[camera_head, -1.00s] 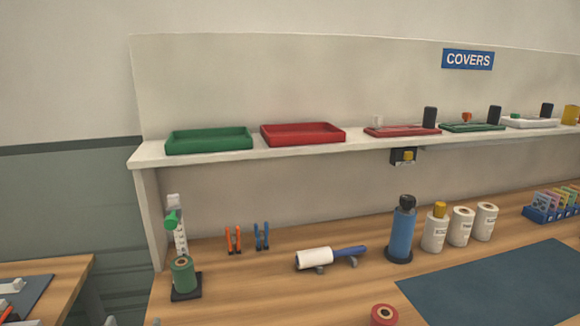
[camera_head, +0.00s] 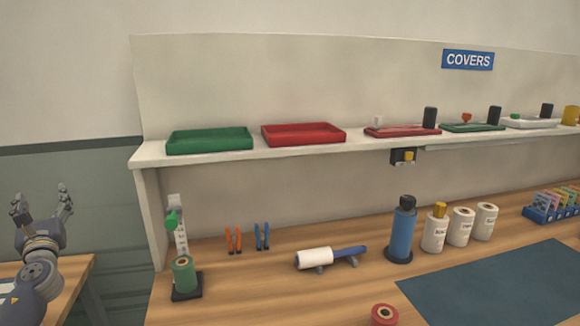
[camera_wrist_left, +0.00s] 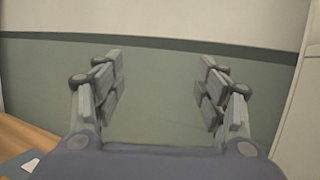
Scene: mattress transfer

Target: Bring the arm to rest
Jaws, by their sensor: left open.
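My left gripper (camera_head: 42,208) is raised at the left edge of the head view, fingers pointing up. It is in front of the green-grey lower wall and above the small side table. In the left wrist view its two fingers (camera_wrist_left: 160,88) stand wide apart with nothing between them, only the wall behind. It touches nothing that I can see. My right gripper is not in view.
The side table (camera_head: 80,270) lies below the left arm. The wooden workbench (camera_head: 230,300) holds a green roll on a stand (camera_head: 184,275), a lint roller (camera_head: 315,258) and a blue bottle (camera_head: 403,232). A shelf (camera_head: 200,158) carries green and red trays.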

